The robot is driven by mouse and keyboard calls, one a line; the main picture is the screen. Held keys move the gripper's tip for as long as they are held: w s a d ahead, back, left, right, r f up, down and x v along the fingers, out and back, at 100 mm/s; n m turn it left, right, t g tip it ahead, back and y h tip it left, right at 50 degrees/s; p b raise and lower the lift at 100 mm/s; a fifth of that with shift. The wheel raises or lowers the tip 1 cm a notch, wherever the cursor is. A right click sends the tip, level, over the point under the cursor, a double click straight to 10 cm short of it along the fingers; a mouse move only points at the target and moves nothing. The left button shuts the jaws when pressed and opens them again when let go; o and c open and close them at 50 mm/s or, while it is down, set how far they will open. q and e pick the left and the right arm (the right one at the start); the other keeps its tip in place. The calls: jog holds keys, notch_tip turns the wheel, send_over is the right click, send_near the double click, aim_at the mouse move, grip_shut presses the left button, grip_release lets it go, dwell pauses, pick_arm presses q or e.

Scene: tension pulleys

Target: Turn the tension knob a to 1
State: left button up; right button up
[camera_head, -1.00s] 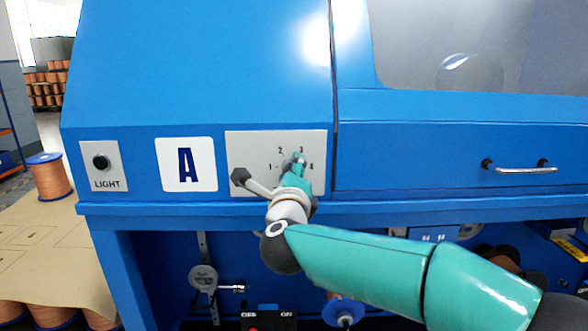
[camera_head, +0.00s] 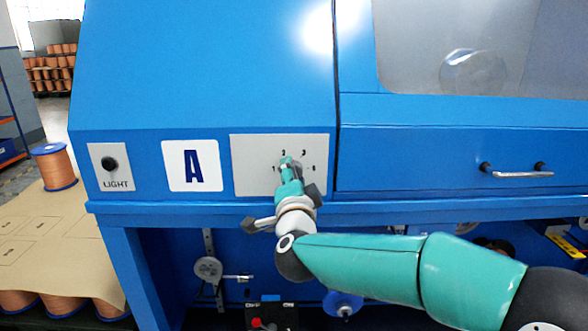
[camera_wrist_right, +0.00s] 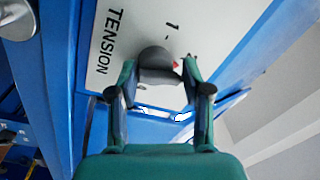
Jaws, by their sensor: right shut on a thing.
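The tension knob a is a dark round knob (camera_wrist_right: 155,58) on the white dial plate (camera_head: 252,180) to the right of the large A label (camera_head: 192,166). My right gripper (camera_head: 288,165) is at the dial and hides most of the knob in the head view. In the right wrist view, the two teal fingers (camera_wrist_right: 160,70) stand on either side of the knob and are shut on it. A small red mark shows beside the right finger. A numeral that looks like 1, with a tick, is just above. Where exactly the knob points is unclear. My left gripper is out of view.
The blue machine front (camera_head: 230,75) fills the middle. A LIGHT switch (camera_head: 110,164) is at left. A drawer handle (camera_head: 515,171) is at right. A ledge runs under the dial plate, with pulleys and an ON/OFF box (camera_head: 272,315) below.

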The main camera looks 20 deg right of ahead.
jog(key=shift+d+f+n+g+y+p, duration=0.1)
jog(key=shift+f+n+g+y+p, duration=0.1)
jog(key=shift+n+p, duration=1.9)
jog(key=shift+d+f+n+g+y+p, duration=0.15)
jog(key=shift+n+p, duration=0.95)
jog(key=shift+n, duration=1.95)
jog(key=shift+d+f+n+g+y+p, duration=0.15)
jog(key=shift+n+y+p, duration=0.1)
jog(key=shift+n+p, duration=1.85)
jog(key=shift+a+n+b, duration=0.1)
jog(key=shift+n+b, duration=0.35)
jog(key=shift+n, duration=0.1)
jog(key=o, duration=1)
jog(key=shift+c, duration=0.2)
jog(key=shift+r, duration=0.15)
jog(key=shift+s, duration=0.15)
jog(key=v, duration=1.1)
jog(key=shift+s, duration=0.45)
